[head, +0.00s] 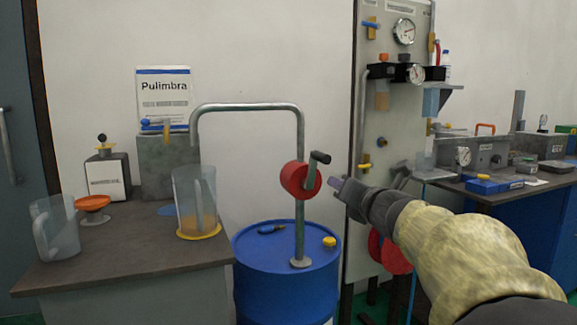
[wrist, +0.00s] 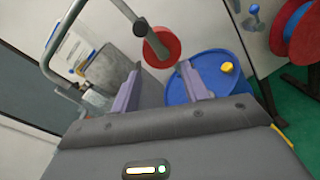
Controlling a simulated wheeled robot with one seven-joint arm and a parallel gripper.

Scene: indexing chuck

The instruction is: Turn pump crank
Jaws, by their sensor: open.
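The red pump (head: 297,179) sits on a grey pipe above the blue drum (head: 262,283). Its crank (head: 317,161) is a dark arm with a dark handle on the right of the red body. My gripper (head: 338,184) is right of the crank handle, apart from it in the head view. In the wrist view the red pump body (wrist: 163,46) is beyond the fingers, and the crank handle (wrist: 140,28) is at its upper left. My gripper (wrist: 163,82) is open with nothing between the fingers.
The grey pipe (head: 246,107) arches left over a clear jug (head: 194,195) on the workbench (head: 130,255). A yellow cap (head: 329,241) lies on the drum. A panel (head: 385,205) with gauges stands behind, and a second bench (head: 500,188) is at right.

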